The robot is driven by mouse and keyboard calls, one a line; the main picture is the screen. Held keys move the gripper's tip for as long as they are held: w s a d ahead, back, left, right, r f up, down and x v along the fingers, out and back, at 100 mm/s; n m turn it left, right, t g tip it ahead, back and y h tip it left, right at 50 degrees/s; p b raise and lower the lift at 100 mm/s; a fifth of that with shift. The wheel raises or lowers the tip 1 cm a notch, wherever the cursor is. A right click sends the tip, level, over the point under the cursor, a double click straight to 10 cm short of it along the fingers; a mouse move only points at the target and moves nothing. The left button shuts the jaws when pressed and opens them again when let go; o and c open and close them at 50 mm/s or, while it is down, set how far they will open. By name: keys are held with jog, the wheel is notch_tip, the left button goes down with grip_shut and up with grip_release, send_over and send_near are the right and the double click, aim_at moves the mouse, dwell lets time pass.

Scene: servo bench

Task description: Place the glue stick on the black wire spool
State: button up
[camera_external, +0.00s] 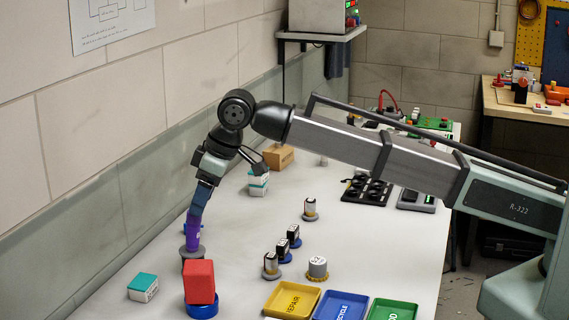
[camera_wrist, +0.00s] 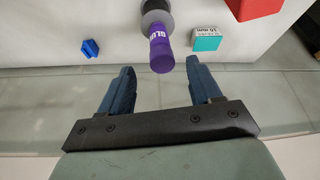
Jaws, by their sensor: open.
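The purple glue stick (camera_external: 194,235) stands nearly upright on the dark grey spool (camera_external: 190,254) at the left of the bench. In the wrist view the glue stick (camera_wrist: 160,50) points towards me, with its far end on the spool (camera_wrist: 156,13). My gripper (camera_external: 201,203) is just above the glue stick's top. In the wrist view my gripper's blue fingers (camera_wrist: 160,66) are spread, one to each side of the near end, with gaps between. Whether either finger touches it is not clear in the external view.
A red block (camera_external: 200,281) on a blue round base and a teal box (camera_external: 143,288) are close by in front. Small capacitor-like parts (camera_external: 271,265) and yellow, blue and green trays (camera_external: 291,299) lie to the right. The wall (camera_external: 125,215) runs close behind.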

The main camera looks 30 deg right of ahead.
jog(key=shift+v, duration=1.75)
